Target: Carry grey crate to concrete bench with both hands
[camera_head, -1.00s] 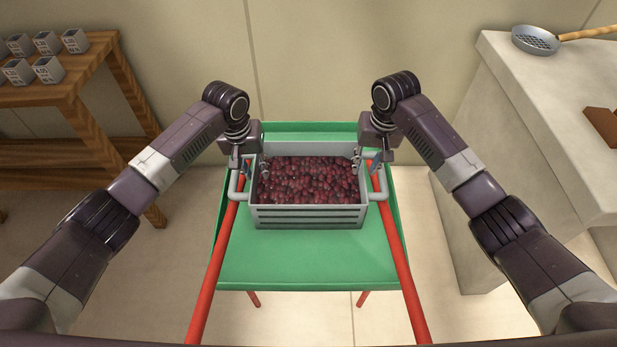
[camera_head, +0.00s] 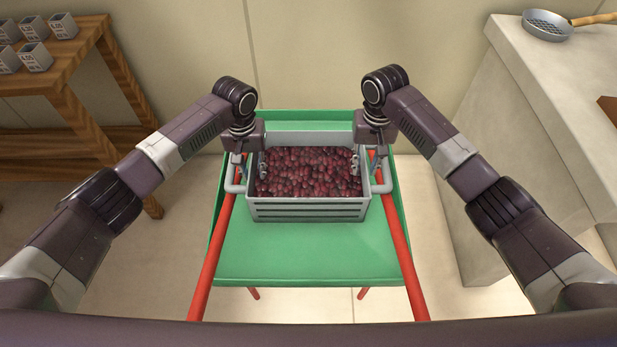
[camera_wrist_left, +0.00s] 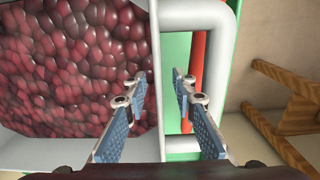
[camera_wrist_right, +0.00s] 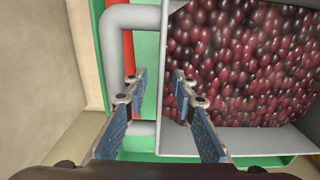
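The grey crate (camera_head: 309,211) is full of dark red beans and sits level on a green trolley in the head view. The concrete bench (camera_head: 545,120) stands at the right. My left gripper (camera_head: 252,164) is open above the crate's left side; in the left wrist view its fingers (camera_wrist_left: 160,78) lie either side of the side wall, one inside the handle loop (camera_wrist_left: 224,75). My right gripper (camera_head: 367,164) is open above the right side, with its fingers (camera_wrist_right: 158,78) similarly placed near the other handle (camera_wrist_right: 112,75). Finger contact cannot be told.
The green trolley (camera_head: 310,260) has red handle bars (camera_head: 213,260) running toward me on both sides. A wooden shelf (camera_head: 85,125) with several small grey cups stands at the left. Floor shows between trolley and bench.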

